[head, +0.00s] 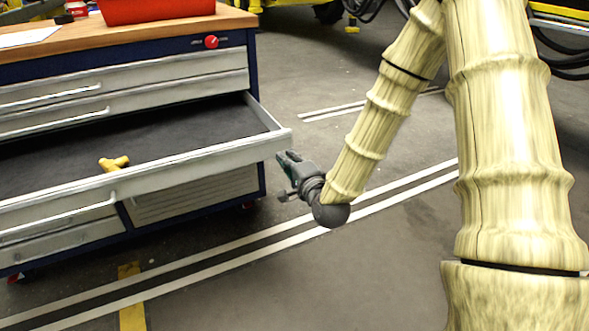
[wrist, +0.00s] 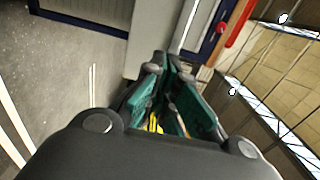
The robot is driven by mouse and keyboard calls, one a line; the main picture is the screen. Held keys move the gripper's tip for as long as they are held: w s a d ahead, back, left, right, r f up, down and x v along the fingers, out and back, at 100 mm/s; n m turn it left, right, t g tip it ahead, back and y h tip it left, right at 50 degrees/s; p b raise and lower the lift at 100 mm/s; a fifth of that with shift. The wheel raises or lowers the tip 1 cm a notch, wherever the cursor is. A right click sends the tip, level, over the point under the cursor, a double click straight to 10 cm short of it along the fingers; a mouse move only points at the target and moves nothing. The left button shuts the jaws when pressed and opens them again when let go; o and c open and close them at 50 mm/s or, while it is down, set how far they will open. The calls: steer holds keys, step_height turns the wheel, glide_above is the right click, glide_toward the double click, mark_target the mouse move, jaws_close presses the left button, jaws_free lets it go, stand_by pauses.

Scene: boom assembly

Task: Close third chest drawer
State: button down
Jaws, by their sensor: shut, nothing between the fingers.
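The third drawer of the chest is pulled far out; its light grey front panel (head: 190,170) and dark lined floor (head: 60,160) show in the head view. A yellow tool (head: 115,163) lies inside it. My gripper (head: 287,172) is shut and empty, just in front of and below the drawer front's right end. I cannot tell whether it touches the panel. In the wrist view the green gripper fingers (wrist: 163,80) point towards a light grey panel, probably the drawer front (wrist: 145,35).
The blue-framed chest has a wooden top (head: 150,36) carrying a red box (head: 155,10). The two drawers above the open one look shut. Striped floor lines (head: 210,260) run in front of the chest. Free floor (head: 330,290) lies to the right.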

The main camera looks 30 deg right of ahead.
mark_target(275, 143)
steer(key=shift+w+d+b, duration=0.1)
steer(key=shift+w+b, duration=0.5)
steer(key=shift+w, duration=2.4)
